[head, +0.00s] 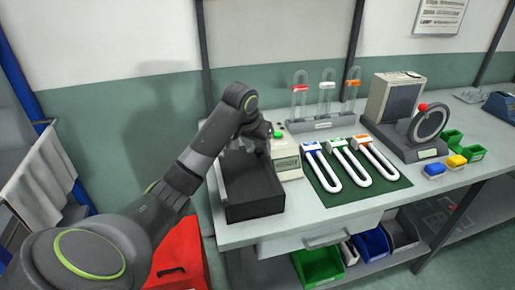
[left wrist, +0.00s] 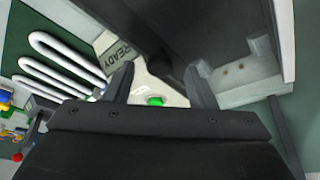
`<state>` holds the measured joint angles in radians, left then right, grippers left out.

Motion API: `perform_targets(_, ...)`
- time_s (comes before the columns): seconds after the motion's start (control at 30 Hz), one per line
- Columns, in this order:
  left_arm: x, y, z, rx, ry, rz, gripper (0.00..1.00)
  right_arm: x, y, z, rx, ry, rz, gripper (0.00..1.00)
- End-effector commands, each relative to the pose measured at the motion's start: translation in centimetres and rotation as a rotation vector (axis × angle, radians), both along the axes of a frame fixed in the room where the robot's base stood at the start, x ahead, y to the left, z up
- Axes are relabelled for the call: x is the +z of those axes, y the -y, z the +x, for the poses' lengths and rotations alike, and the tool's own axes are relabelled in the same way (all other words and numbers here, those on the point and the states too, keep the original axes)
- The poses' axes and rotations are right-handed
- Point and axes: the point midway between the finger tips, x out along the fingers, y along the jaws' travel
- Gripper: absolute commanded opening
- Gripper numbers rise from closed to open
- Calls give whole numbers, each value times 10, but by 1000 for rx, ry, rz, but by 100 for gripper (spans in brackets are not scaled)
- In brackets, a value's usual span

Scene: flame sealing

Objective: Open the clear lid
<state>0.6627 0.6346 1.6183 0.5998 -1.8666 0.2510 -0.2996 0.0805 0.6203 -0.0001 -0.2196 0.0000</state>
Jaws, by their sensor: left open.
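My left gripper (head: 258,138) is over the dark open-topped box (head: 254,207) and the cream device (head: 287,158) beside it. In the left wrist view the two fingers of my left gripper (left wrist: 160,82) are apart with nothing held between them. A green button (head: 278,134) sits on the cream device; it shows between and beyond the fingers in the left wrist view (left wrist: 155,101). A display reading READY (left wrist: 119,52) is nearby. I cannot clearly make out the clear lid; my arm and gripper cover part of the box's far end. My right gripper is not in view.
A green mat (head: 330,199) with several white U-shaped tubes lies to the right. Behind it stands a rack (head: 322,124) of clear tubes. A grey machine with a round dial (head: 429,122) and small coloured bins (head: 470,152) are farther right. The front table edge is clear.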

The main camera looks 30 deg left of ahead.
Motion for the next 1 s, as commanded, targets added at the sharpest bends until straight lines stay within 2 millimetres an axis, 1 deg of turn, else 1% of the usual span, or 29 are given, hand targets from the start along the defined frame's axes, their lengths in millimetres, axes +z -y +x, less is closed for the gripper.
perform_targets(0.03, -4, 0, 1, 0, -3, 0, 50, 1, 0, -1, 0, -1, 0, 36)
perform_targets(0.13, -9, 0, 3, 0, -2, 0, 50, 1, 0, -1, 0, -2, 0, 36)
perform_targets(0.4, -11, 0, 4, -1, -1, 0, 50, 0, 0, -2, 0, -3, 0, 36)
perform_targets(0.43, -11, 0, 4, -1, -1, 0, 49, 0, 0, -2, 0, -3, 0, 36)
perform_targets(0.8, -10, 0, 4, 0, -1, 1, 1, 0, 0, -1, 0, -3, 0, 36)
perform_targets(1.0, -10, 0, 4, 0, 0, 0, 0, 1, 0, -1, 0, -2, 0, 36)
